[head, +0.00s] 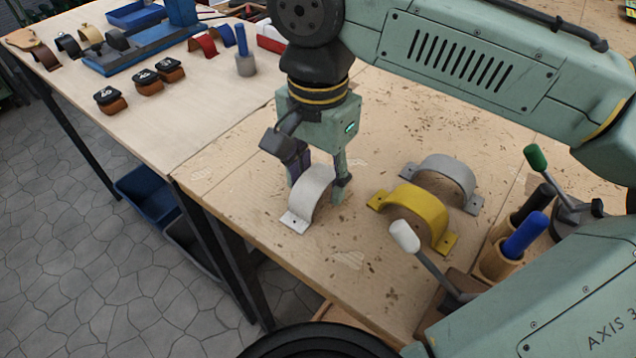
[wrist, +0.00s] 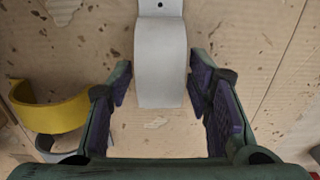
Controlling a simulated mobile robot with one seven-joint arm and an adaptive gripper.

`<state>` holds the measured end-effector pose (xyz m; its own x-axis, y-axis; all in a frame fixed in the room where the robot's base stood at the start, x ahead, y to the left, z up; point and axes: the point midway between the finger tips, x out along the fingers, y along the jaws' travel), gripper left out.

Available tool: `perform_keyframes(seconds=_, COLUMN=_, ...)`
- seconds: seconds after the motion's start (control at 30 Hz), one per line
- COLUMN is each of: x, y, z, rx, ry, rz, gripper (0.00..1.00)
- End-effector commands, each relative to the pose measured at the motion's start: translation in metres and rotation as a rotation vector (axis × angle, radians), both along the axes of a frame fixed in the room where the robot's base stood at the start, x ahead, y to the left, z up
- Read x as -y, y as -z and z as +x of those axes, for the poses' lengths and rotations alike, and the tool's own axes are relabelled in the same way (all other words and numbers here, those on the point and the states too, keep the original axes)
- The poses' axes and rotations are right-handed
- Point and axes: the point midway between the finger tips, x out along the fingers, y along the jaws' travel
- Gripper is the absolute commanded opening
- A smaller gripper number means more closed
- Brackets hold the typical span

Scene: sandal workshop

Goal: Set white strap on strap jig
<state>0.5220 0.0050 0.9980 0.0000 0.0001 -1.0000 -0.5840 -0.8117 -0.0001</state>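The white strap (head: 312,187) is an arched band with flat end tabs, one with a small hole. It appears to stand on the bench near its front left edge. In the wrist view the white strap (wrist: 161,62) lies between the two fingers, with a gap on each side. My gripper (head: 320,182) is open and straddles the strap; its fingers also show in the wrist view (wrist: 160,82). A long blue fixture (head: 130,57) with an upright block stands on the far left; I cannot tell for sure that it is the strap jig.
A yellow strap (head: 418,208) and a grey strap (head: 446,172) stand to the right. Wooden cups (head: 497,262) with coloured handles and a white-knobbed lever (head: 404,237) are nearer. Several black-topped blocks (head: 147,82) sit far left. Bench left of my gripper is clear.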

Motion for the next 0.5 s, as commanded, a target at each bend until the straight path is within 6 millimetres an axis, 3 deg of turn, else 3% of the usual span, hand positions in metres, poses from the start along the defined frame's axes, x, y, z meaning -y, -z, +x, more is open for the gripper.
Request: perform_keyframes(seconds=0.5, x=0.0, y=-0.0003, z=0.0, rx=0.0, ry=0.0, rz=0.0, gripper=0.13)
